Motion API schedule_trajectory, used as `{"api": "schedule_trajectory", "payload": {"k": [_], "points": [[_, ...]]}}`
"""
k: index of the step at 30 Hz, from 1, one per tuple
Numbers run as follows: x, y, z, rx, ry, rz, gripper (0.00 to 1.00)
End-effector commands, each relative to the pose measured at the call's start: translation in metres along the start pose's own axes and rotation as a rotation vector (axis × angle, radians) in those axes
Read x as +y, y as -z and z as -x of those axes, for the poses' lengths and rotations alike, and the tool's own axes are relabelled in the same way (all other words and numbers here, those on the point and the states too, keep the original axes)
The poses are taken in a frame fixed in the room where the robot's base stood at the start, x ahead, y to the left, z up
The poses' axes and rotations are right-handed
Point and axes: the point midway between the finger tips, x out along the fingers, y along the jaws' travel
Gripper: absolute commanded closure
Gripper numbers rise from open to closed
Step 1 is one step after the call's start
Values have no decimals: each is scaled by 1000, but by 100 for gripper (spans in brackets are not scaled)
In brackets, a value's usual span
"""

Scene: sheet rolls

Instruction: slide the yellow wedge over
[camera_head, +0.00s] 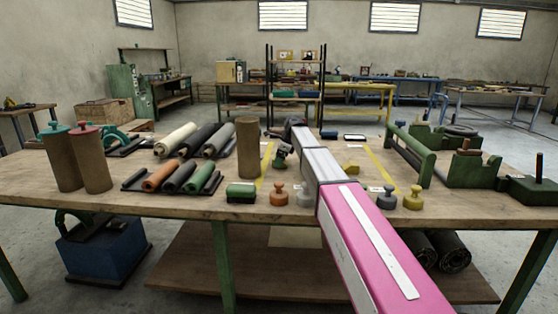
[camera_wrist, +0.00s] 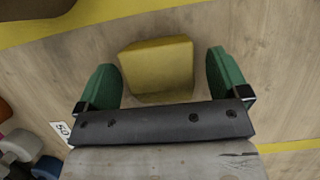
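In the wrist view the yellow wedge (camera_wrist: 157,68) lies on the wooden table top, framed between the two green fingers of my gripper (camera_wrist: 168,80). My gripper is open, with bare wood showing between the wedge and the right finger. I cannot tell whether the left finger touches it. In the head view my gripper (camera_head: 281,160) is low over the middle of the table, left of my arm. A small yellow block (camera_head: 351,169) shows right of my arm there; I cannot tell whether it is the same wedge.
Yellow tape lines (camera_head: 265,165) mark the table (camera_head: 160,205). A tall brown roll (camera_head: 248,148) stands to the left. An orange knobbed weight (camera_head: 280,194) and a dark one (camera_head: 387,198) stand along the front. A green frame (camera_head: 409,155) is at right.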

Motion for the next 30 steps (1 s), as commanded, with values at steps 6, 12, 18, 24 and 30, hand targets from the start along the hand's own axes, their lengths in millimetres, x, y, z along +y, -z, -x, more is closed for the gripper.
{"api": "schedule_trajectory", "payload": {"k": [6, 12, 18, 24, 30], "points": [[0, 0, 0, 0, 0, 0, 7], [0, 0, 17, 0, 1, 0, 7], [0, 0, 54, -1, 2, 0, 7], [-1, 0, 88, -1, 2, 0, 7], [0, 0, 106, 0, 0, 0, 7]]}}
